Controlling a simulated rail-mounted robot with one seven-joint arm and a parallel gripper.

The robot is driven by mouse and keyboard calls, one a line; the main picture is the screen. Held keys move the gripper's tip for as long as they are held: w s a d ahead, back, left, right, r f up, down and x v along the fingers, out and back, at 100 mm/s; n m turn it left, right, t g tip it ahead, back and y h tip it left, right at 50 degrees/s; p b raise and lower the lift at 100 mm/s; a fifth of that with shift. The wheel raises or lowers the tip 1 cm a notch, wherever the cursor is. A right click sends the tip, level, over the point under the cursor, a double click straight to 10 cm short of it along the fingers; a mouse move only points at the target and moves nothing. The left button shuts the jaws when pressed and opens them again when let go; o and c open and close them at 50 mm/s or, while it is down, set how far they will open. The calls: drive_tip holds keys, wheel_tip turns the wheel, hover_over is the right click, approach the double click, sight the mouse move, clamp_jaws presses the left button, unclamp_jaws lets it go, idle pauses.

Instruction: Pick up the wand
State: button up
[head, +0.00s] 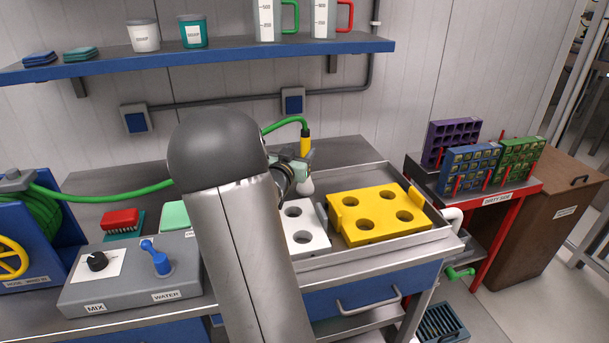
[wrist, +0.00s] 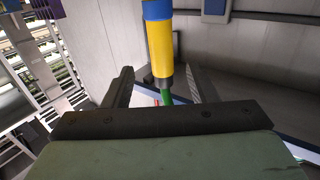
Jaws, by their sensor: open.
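The wand (head: 305,146) has a yellow body and hangs above the left part of the metal sink tray, a green hose leaving its top. In the wrist view the wand (wrist: 162,45) shows a yellow section with a blue band, lying between my two fingers. My gripper (wrist: 160,78) is open, with a visible gap on each side of the wand. In the head view my gripper (head: 292,165) is at the wand, partly hidden behind my arm. A pale nozzle end (head: 306,187) shows below it.
A yellow block with round holes (head: 367,232) and a white holed block (head: 315,243) sit in the sink tray (head: 390,253). A grey control box (head: 125,290) with a knob and blue lever stands left. A blue shelf (head: 230,53) runs above.

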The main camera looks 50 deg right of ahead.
sight(308, 139)
drive_tip(key=p+x, duration=0.1)
drive_tip(key=x, duration=0.7)
drive_tip(key=shift+w+p, duration=0.1)
drive_tip(key=shift+p, duration=0.25)
drive_tip(key=shift+r, duration=0.1)
clamp_jaws()
